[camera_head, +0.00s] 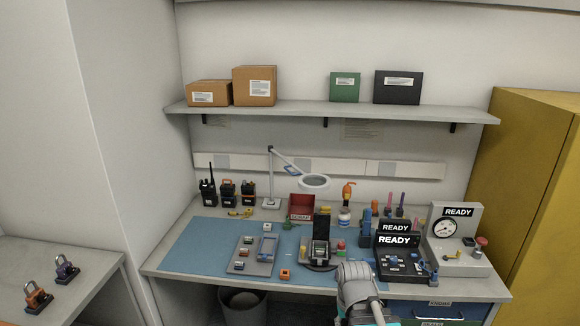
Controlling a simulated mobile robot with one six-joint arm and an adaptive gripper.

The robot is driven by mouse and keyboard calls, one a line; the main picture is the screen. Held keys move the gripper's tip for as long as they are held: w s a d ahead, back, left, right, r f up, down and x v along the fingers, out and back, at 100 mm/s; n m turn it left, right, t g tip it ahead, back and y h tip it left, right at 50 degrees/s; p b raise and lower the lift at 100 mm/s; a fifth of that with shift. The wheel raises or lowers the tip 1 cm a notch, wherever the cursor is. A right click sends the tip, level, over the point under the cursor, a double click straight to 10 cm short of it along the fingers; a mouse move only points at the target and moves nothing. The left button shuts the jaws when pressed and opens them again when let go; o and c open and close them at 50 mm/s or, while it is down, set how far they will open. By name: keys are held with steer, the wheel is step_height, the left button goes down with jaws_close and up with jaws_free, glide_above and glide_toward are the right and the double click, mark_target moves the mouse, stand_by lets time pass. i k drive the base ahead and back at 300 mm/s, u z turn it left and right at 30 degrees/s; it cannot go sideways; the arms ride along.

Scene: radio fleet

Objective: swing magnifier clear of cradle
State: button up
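The magnifier (314,182) is a white ring lens on a jointed arm. Its upright stand (271,180) is at the back of the bench, left of the lens. In the picture the lens is above and behind the black cradle (318,264), over the red bin; I cannot tell its height or whether it overhangs the cradle. The cradle sits on the blue mat with a dark upright part and a grey unit in it. A grey link of my arm rises at the bottom edge, right of and in front of the cradle. My gripper's fingers do not show.
A red bin (302,205) is behind the cradle. A grey tray (254,255) with small parts is left of it. Black READY boxes (397,258) and a gauge stand (459,245) are on the right. Radios (208,191) stand back left. The mat's left part is clear.

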mark_target(311, 183)
steer(key=z, duration=0.05)
steer(key=i, duration=0.9)
steer(key=u, duration=0.35)
